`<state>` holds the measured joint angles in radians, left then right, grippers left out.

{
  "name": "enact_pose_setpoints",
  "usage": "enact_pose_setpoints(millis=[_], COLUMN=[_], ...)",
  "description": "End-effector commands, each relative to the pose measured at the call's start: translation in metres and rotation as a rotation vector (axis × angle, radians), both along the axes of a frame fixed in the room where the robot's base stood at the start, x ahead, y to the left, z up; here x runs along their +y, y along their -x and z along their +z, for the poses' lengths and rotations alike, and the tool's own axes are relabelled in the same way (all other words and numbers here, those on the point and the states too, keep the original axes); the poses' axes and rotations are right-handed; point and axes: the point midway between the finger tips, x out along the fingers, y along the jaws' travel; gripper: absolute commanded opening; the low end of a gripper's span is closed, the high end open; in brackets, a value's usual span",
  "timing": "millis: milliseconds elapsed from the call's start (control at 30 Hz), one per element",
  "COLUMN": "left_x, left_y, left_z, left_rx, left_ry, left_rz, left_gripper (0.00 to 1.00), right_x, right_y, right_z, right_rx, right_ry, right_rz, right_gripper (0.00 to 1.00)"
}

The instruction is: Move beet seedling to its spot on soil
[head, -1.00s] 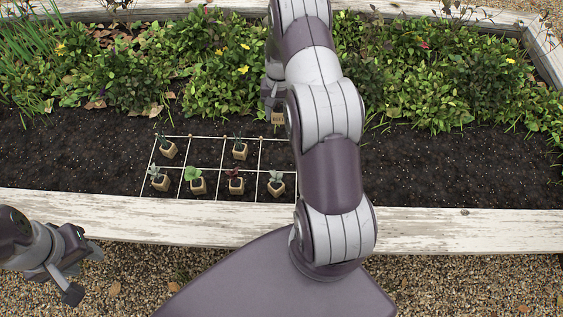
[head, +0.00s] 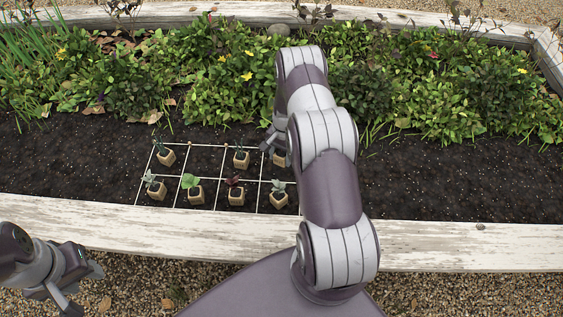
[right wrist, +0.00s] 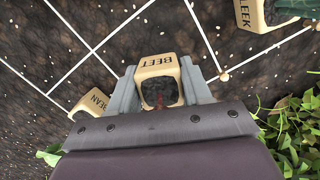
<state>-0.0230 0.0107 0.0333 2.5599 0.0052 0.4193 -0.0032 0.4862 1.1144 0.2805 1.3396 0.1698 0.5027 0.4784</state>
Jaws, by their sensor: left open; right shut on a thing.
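The beet seedling's tan pot, marked BEET (right wrist: 158,64), is between the fingers of my right gripper (right wrist: 162,88) in the right wrist view. Dark soil fills its mouth, with reddish stems partly hidden by the gripper. In the head view, my right gripper (head: 272,141) holds the beet pot (head: 280,159) at the right end of the grid's back row, partly behind my arm. I cannot tell whether the pot touches the soil (head: 430,180). My left gripper (head: 84,288) is open and empty over the gravel at the lower left.
A white string grid (head: 217,178) holds several potted seedlings. Leafy plants (head: 215,85) grow behind. A white plank edge (head: 150,228) runs in front.

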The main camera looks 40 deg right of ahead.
Motion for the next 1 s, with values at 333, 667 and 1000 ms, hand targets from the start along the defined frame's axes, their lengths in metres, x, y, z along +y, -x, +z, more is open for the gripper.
enact_pose_setpoints(millis=[333, 667, 1000], left_x=[0.0, 0.0, 0.0], left_y=[0.0, 0.0, 0.0], left_z=[-0.013, -0.015, -0.002], left_rx=[0.0, 0.0, 0.0], left_ry=[0.0, 0.0, 0.0], left_rz=[0.0, 0.0, 0.0], left_gripper=[0.43, 0.43, 0.43], right_x=[0.0, 0.0, -0.003], right_y=[0.0, 0.001, -0.001], right_z=[-0.029, -0.032, -0.007], right_rx=[0.0, 0.001, -0.003], right_ry=[0.0, 0.0, 0.002], right_rz=[0.001, 0.001, 0.001], right_gripper=[0.13, 0.74, 0.74])
